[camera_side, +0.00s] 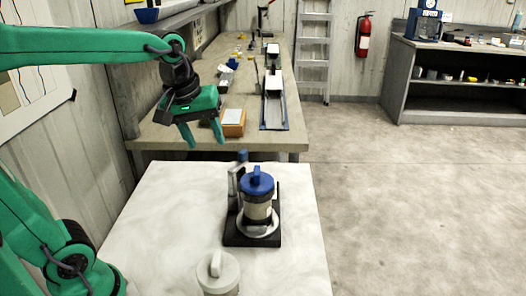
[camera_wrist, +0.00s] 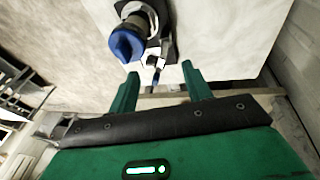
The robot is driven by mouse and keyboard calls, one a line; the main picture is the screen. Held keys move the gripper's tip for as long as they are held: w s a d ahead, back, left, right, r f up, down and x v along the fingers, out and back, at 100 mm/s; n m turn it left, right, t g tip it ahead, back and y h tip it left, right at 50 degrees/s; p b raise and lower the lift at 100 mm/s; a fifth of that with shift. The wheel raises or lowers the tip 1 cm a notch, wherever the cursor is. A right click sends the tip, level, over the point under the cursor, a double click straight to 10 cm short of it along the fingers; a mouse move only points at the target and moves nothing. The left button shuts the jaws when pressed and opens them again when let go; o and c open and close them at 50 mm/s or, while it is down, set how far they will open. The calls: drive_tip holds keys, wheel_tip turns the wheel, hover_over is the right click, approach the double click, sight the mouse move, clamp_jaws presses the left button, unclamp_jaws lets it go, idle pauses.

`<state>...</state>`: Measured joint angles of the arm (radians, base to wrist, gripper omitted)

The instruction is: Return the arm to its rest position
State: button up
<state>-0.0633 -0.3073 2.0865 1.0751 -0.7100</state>
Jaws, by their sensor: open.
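My gripper (camera_side: 205,133) hangs in the air above the far left part of the white table (camera_side: 160,215). Its two green fingers are apart with nothing between them, and they also show in the wrist view (camera_wrist: 160,88). A blue-capped cylinder (camera_side: 257,200) stands upright in a dark-based fixture (camera_side: 232,238), to the right of and below my gripper and apart from it. In the wrist view its blue cap (camera_wrist: 127,44) is beyond the fingers, at upper left. A white lidded canister (camera_side: 218,272) stands at the table's front, partly cut off by the frame edge.
A long workbench (camera_side: 160,135) behind the table carries an orange box (camera_side: 233,122), a long tray (camera_side: 273,100) and several small items. A ladder (camera_side: 314,50), a fire extinguisher (camera_side: 364,37) and a shelf bench (camera_side: 455,85) are further back. The floor at right is clear.

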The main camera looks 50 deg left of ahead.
drive_tip(key=s+d+f+m+t, duration=0.2)
drive_tip(key=s+f+m, duration=0.2)
drive_tip(key=s+m, duration=0.4)
drive_tip(key=shift+s+m, duration=0.4)
drive_tip(key=shift+s, duration=0.4)
